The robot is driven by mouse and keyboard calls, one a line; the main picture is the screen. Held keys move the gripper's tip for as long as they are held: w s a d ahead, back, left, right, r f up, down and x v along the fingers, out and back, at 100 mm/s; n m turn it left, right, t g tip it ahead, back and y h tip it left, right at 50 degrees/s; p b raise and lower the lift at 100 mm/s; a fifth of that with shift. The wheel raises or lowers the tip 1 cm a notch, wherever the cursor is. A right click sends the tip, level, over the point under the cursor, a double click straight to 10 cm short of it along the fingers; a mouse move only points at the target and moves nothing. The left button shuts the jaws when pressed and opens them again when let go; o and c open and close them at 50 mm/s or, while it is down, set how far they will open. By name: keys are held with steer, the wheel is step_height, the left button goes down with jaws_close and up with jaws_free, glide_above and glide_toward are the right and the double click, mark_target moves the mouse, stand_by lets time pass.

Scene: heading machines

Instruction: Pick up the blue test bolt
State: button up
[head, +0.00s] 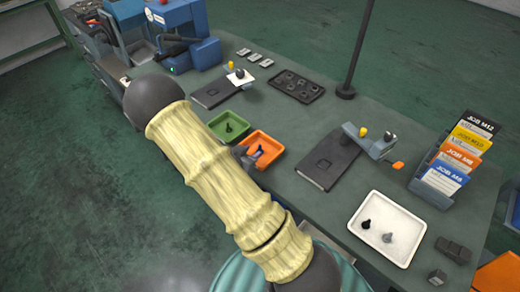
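A small blue piece, which looks like the blue test bolt (257,154), is in the orange tray (274,140) near the middle of the bench. A grey part that looks like the end of my gripper (245,156) shows beside it, at the tray's left side. My cream-coloured arm crosses in front and hides most of the gripper. Its fingers are too small and covered to tell whether they are open or shut, or whether they touch the bolt.
A green tray (229,125) with a dark bolt sits left of the orange one. A white tray (381,250) holds a black and a grey bolt. A dark plate (328,162) with a gauge, a card rack (435,185) and an upright post (357,50) stand to the right.

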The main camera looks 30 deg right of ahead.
steer(key=shift+w+d+f, duration=0.25)
steer(key=shift+d, duration=0.2)
steer(key=shift+p+x, duration=1.05)
steer(key=shift+x, duration=1.6)
steer(key=shift+a+f, duration=0.1)
steer(key=shift+a, duration=0.1)
steer(key=shift+c, duration=0.5)
jaws_close()
